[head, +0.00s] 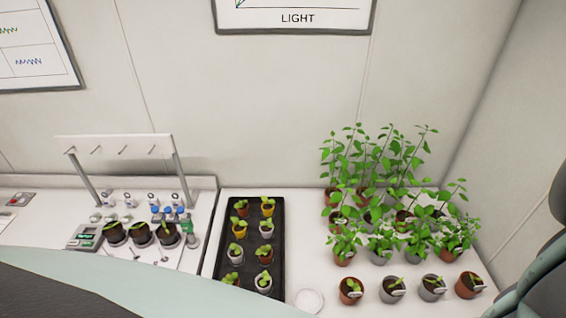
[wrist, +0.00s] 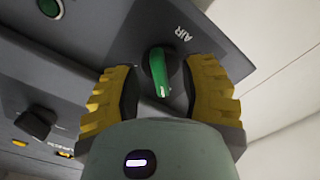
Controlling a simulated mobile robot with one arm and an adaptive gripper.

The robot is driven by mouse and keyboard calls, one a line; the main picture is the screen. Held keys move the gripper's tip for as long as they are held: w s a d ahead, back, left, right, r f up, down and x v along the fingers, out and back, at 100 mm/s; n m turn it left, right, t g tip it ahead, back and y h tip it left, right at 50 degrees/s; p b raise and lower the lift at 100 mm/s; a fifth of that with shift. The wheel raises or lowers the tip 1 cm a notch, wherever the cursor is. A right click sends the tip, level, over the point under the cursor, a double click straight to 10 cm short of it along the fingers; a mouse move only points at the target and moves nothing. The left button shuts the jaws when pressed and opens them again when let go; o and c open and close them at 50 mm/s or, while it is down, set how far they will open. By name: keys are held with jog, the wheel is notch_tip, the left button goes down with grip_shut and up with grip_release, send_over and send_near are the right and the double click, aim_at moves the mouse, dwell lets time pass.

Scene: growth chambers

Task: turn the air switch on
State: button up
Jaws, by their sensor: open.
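The air switch (wrist: 160,75) is a green knob with a white mark, on a dark grey panel under the label AIR, in the wrist view. My gripper (wrist: 163,85) is open, with one yellow and black finger on each side of the knob. Gaps show between the knob and both fingers, so they look apart from it. The air switch does not show in the head view.
A black knob (wrist: 35,122) and a round green button (wrist: 50,8) sit on the panels at the left. Pale wall is at the right. In the head view, a black tray (head: 277,225) of seedlings and several potted plants (head: 385,165) stand on white benches.

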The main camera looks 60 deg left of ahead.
jog(key=shift+c, duration=0.2)
grip_shut()
jog(key=shift+f+m+b, duration=0.1)
jog(key=shift+m+b, duration=0.3)
jog(key=shift+b, duration=0.25)
jog(key=m+b, duration=1.7)
jog(key=shift+b, duration=0.3)
